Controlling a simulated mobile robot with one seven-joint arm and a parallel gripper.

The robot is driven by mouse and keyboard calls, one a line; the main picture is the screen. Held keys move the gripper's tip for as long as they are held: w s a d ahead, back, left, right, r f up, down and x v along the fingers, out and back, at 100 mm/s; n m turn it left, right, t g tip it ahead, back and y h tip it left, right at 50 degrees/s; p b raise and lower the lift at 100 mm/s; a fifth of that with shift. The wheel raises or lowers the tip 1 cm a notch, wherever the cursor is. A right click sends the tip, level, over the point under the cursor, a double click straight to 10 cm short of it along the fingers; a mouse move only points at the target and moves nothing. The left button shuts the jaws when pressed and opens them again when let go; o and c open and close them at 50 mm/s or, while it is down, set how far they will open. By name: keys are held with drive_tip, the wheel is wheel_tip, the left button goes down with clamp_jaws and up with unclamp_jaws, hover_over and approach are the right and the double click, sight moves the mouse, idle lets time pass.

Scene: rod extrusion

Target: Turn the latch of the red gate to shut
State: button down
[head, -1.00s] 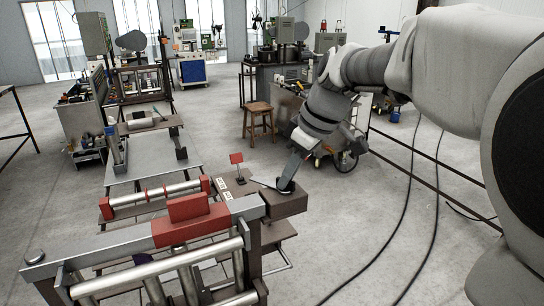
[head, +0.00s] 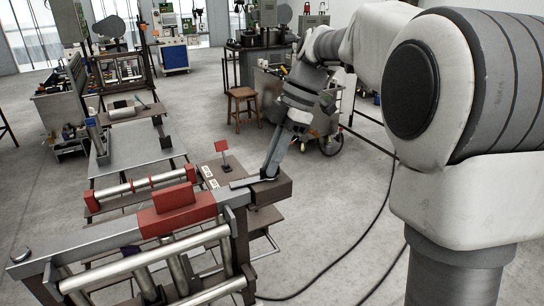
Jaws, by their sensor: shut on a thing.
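The red gate (head: 178,215) stands in the near left, a grey beam with a red block and upright red plate, over metal rollers. At its right end is a dark brown block (head: 271,189). The latch (head: 243,183), a flat grey lever, lies across the top of this block, its left end over or close to the beam's end. My gripper (head: 269,173) reaches down from above and is shut on the latch at its right part, above the block. The fingertips are small in the picture, and their exact contact with the lever is hard to make out.
Another roller frame with red ends (head: 143,186) lies beyond the gate. A wooden stool (head: 243,103) and a cart stand farther back. Floor right of the gate is open, with black cables.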

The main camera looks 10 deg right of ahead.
drive_tip(key=shift+w+r+n, duration=0.1)
drive_tip(key=shift+n, duration=0.5)
drive_tip(key=shift+g, duration=0.3)
drive_tip(key=c, duration=0.9)
unclamp_jaws()
drive_tip(key=p+v, duration=0.4)
drive_tip(key=v, duration=1.3)
drive_tip(key=shift+a+r, duration=0.1)
drive_tip(key=shift+r, duration=0.1)
